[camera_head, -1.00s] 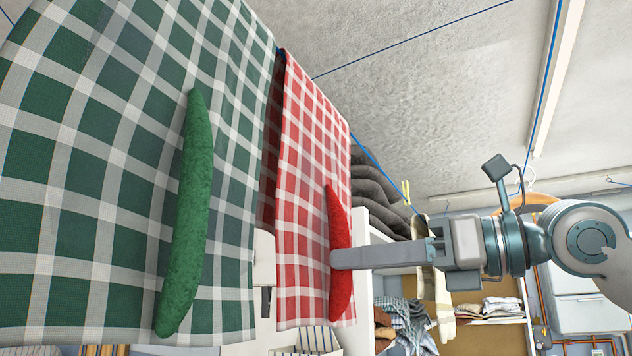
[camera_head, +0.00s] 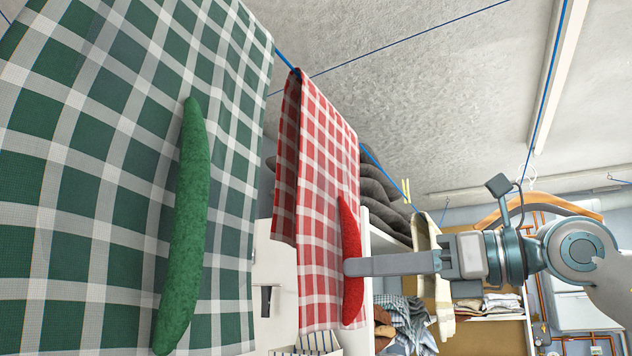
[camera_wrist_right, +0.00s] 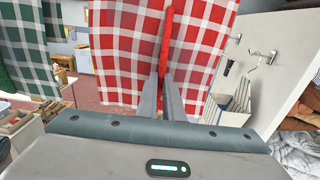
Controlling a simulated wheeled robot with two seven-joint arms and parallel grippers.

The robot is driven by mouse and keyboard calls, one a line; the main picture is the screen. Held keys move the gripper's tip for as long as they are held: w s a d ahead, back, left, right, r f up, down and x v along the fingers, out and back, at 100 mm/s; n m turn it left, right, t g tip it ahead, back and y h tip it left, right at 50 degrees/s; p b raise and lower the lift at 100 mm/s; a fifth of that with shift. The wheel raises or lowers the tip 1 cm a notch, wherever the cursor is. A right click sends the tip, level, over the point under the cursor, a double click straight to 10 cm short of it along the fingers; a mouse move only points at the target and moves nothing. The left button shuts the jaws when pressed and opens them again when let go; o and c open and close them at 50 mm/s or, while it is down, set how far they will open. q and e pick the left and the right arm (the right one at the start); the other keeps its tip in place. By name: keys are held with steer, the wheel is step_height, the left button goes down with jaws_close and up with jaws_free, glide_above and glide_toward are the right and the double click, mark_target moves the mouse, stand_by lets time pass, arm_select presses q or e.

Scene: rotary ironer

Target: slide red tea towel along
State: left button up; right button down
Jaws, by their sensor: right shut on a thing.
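A red and white checked tea towel (camera_head: 318,165) hangs over a blue line in the head view. A curved red pad or strip (camera_head: 351,255) stands along its right side. My right gripper (camera_head: 350,266) reaches in from the right and is shut on the red strip. In the right wrist view the fingers (camera_wrist_right: 161,95) close around the red strip (camera_wrist_right: 167,40), with the red towel (camera_wrist_right: 120,60) spread behind. My left gripper is not in view.
A large green checked towel (camera_head: 90,190) with a green curved strip (camera_head: 184,230) hangs at left, apart from the red one. Blue line (camera_head: 385,175) continues right towards a yellow peg (camera_head: 406,190) and a cream striped cloth (camera_head: 428,270). Shelves with folded cloths stand behind.

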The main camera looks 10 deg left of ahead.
steer(key=shift+w+d+p, duration=0.3)
steer(key=shift+w+p, duration=0.05)
steer(key=shift+w, duration=0.55)
steer(key=c, duration=1.8)
jaws_free()
steer(key=shift+d, duration=0.15)
steer(key=shift+b+v, duration=0.9)
steer(key=shift+v, duration=1.95)
